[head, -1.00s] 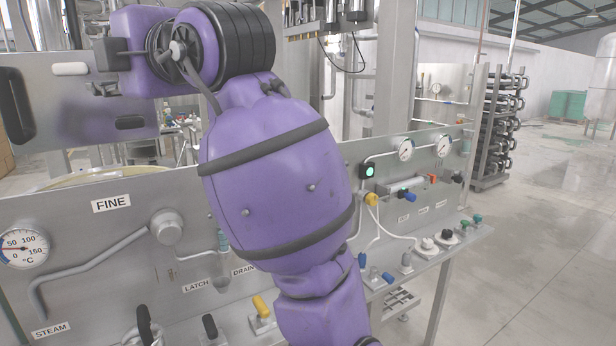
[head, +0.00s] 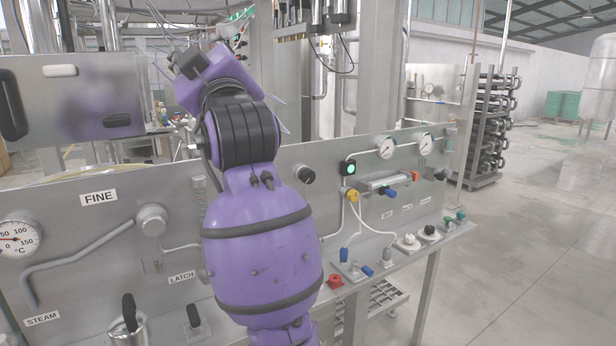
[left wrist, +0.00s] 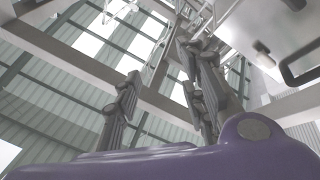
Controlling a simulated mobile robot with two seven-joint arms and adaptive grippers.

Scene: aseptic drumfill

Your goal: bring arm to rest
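One purple arm of mine rises from the bottom middle of the head view, bent upward in front of the steel panel (head: 75,250). Thin grey parts show at its far upper end, too small to tell their state. In the left wrist view my left gripper (left wrist: 158,72) points up toward the roof. Its dark fingers stand apart with nothing between them. My right gripper is not in view.
A shelf with valves, knobs and a red knob (head: 335,281) runs along the panel's foot. Gauges (head: 387,147) and a green-lit button (head: 350,168) are on the right. A pipe rack (head: 490,130) stands behind. The floor at right is clear.

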